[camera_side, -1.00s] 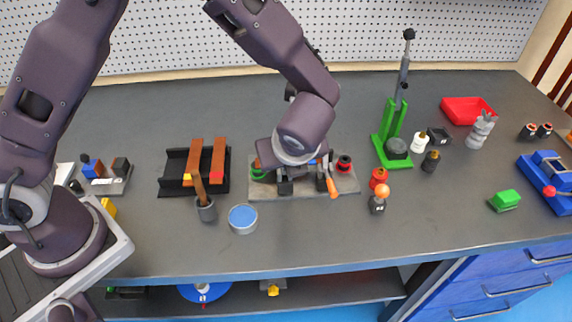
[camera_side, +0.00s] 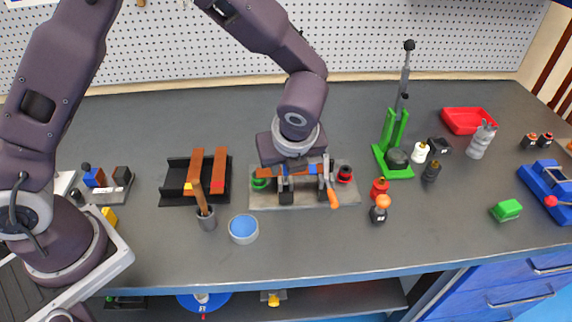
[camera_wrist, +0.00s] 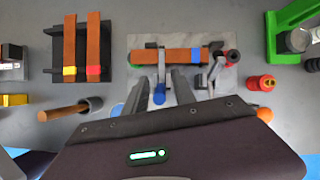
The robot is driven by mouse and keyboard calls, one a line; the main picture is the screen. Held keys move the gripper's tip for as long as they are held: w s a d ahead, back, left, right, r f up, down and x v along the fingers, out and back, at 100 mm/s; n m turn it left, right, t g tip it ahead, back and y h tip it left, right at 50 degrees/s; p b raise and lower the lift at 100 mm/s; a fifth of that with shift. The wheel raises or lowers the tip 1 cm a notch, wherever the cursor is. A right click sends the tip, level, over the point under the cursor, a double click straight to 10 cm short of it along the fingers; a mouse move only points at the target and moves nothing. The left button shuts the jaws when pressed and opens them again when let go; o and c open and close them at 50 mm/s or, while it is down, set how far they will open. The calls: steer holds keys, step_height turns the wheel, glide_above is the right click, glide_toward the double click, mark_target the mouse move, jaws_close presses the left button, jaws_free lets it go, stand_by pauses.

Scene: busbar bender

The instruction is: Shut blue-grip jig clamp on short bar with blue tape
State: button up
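The short bar with blue tape (camera_wrist: 182,55) lies across the jig plate (camera_wrist: 142,41) in the wrist view. In the side view the jig plate (camera_side: 263,203) shows below my gripper, with the bar partly hidden. The blue-grip jig clamp (camera_wrist: 159,94) is at the bar's left part, its grip pointing toward my gripper. Whether its arm presses on the bar is unclear. My gripper (camera_wrist: 161,82) is open, with one finger on each side of the blue grip and gaps visible. An orange-grip clamp (camera_side: 333,197) stands at the bar's right part.
A black rack with two longer bars (camera_side: 219,169) stands left of the jig. Red and orange-topped pieces (camera_side: 380,189) and a green press (camera_side: 393,150) are to the right.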

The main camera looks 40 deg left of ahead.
steer(key=shift+s+d, duration=0.1)
steer(key=v, duration=0.7)
steer(key=s+a+r+n+h, duration=0.2)
steer(key=s+a+r+n, duration=0.9)
steer(key=s+n, duration=0.4)
steer(key=s+n+t+h, duration=0.2)
steer(key=s+n, duration=0.4)
steer(key=n, duration=0.3)
steer(key=shift+s+a+r+n, duration=0.25)
steer(key=shift+a+n, duration=0.05)
